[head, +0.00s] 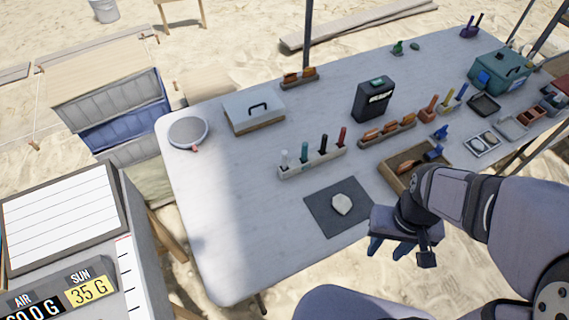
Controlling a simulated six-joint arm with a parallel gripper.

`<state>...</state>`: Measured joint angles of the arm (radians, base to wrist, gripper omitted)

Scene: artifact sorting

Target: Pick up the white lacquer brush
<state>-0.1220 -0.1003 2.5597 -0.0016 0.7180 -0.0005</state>
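A long pale holder (312,166) on the table carries upright slim items in white, teal, black and red. The white one (285,158) stands at the holder's left end and looks like the white lacquer brush, though it is too small to be sure. My gripper (389,249) is at the table's front edge, to the right of and nearer than the holder, well apart from the white item.
A dark mat (317,208) with a pale stone (342,204) lies between my gripper and the holder. A sandy tray (391,164) is behind my gripper. A black box (373,99) and a lidded white box (253,112) stand farther back. The table's left front is clear.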

